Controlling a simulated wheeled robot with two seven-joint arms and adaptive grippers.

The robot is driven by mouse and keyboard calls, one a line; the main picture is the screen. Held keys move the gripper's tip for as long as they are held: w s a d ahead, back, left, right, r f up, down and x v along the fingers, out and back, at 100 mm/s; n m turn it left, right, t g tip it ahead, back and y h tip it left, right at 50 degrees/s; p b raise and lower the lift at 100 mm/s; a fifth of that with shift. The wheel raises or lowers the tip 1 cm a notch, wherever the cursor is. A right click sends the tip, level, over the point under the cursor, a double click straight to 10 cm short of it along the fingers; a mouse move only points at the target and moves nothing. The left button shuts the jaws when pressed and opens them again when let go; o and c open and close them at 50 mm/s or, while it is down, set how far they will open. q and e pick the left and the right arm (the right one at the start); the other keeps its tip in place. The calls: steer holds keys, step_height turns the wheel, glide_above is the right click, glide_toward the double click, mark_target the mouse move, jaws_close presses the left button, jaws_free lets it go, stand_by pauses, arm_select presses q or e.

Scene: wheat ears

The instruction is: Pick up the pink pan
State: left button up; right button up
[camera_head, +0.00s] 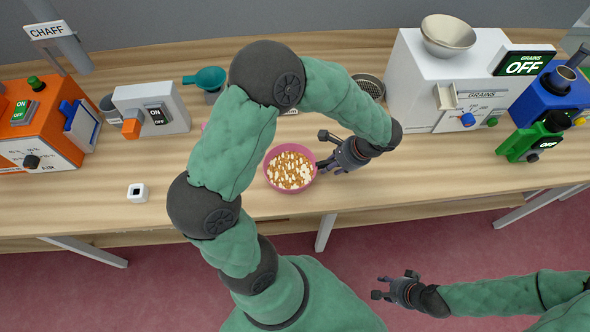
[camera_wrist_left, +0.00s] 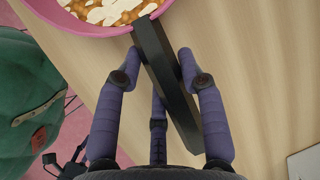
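The pink pan (camera_head: 268,181) stands on the wooden table near its front edge, filled with brown grains and pale flakes. Its pink rim also shows at the top of the left wrist view (camera_wrist_left: 100,32), with its black handle (camera_wrist_left: 168,85) pointing toward the wrist. My left gripper (camera_head: 325,158) is at the pan's right side. My right gripper (camera_head: 381,288) is open and empty, over the floor in front of the table.
A white grains machine (camera_head: 422,85) with a bowl on top stands at the back right, beside blue and green machines (camera_head: 530,140). An orange machine (camera_head: 40,125) and a white switch box (camera_head: 150,108) stand at left. A small white cube (camera_head: 138,193) lies at front left.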

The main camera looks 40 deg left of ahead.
arm_select(q)
jaws_close()
steer(key=shift+r, duration=0.2)
steer(key=shift+r+p, duration=0.4)
steer(key=shift+r, duration=0.6)
steer(key=s+d+r+p, duration=0.3)
steer(key=s+r, duration=0.7)
steer(key=s, duration=0.3)
steer(key=shift+s+d+r, duration=0.2)
steer(key=shift+d+r, duration=0.1)
steer(key=shift+d, duration=0.05)
